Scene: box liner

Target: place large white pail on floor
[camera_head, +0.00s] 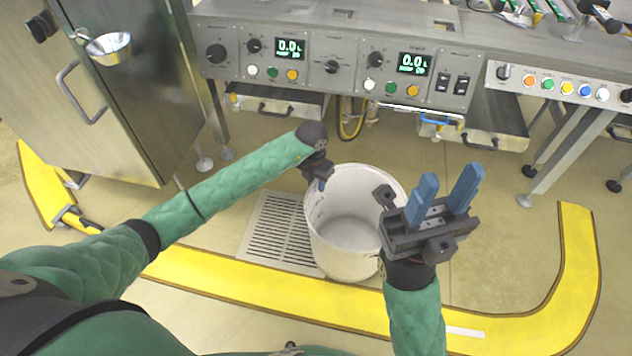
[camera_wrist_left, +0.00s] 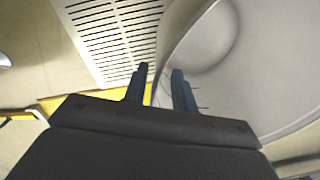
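The large white pail (camera_head: 345,252) stands upright in the middle of the head view, its open top facing up and empty inside. It appears at floor level beside a floor grate; I cannot tell whether its base touches the floor. My left gripper (camera_head: 321,184) is at the pail's upper left rim. In the left wrist view the left gripper (camera_wrist_left: 158,78) has its two blue fingers apart, with the pail wall (camera_wrist_left: 190,45) running between them. My right gripper (camera_head: 443,190) is open and empty, its blue fingers pointing up, in front of the pail's right side.
The floor grate (camera_head: 283,232) lies left of the pail. A yellow floor strip (camera_head: 230,277) curves around in front and to the right. A control console (camera_head: 330,65) stands behind, and a steel cabinet (camera_head: 120,90) at left. Bare floor (camera_head: 500,235) is at right.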

